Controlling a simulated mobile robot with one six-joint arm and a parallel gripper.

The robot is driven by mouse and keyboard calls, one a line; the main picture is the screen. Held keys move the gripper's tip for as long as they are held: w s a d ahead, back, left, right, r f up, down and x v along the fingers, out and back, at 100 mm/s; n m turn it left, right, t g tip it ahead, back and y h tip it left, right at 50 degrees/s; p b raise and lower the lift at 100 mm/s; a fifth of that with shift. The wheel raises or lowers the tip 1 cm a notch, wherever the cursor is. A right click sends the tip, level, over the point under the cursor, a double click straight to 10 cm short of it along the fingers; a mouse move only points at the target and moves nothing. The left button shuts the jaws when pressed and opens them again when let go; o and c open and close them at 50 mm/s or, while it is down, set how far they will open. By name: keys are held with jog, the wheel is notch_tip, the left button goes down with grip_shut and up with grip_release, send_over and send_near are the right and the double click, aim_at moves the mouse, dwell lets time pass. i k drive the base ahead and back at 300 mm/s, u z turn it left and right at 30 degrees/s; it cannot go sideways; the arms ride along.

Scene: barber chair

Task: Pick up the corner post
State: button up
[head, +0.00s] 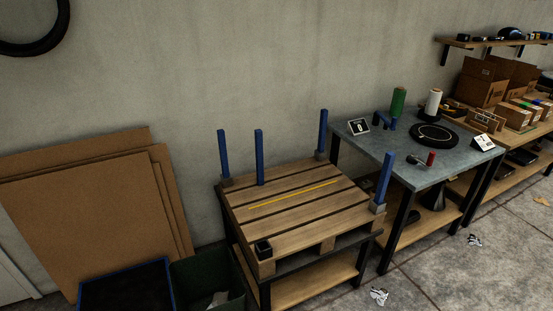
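Several upright blue corner posts stand on a wooden pallet (300,207) that lies on a low table. One post (224,155) is in a grey foot at the back left corner. One post (322,132) is in a foot at the back right corner. One post (382,180) is in a foot at the front right corner. Another blue post (259,157) stands on the slats near the back left, with no visible foot. A dark square socket (263,249) at the front left corner holds no post. My gripper is not in view.
A yellow strip (294,195) lies across the pallet. A grey worktable (395,155) with spools and small tools adjoins on the right. Cardboard sheets (85,215) lean on the wall at left, behind dark bins (125,288). Crumpled paper (379,296) lies on the floor at front.

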aim_at(258, 133)
jog(key=z, duration=4.8)
jog(key=i, duration=0.1)
jog(key=u, duration=3.6)
jog(key=i, duration=0.65)
jog(key=u, duration=4.2)
jog(key=i, duration=0.15)
jog(key=z, duration=1.7)
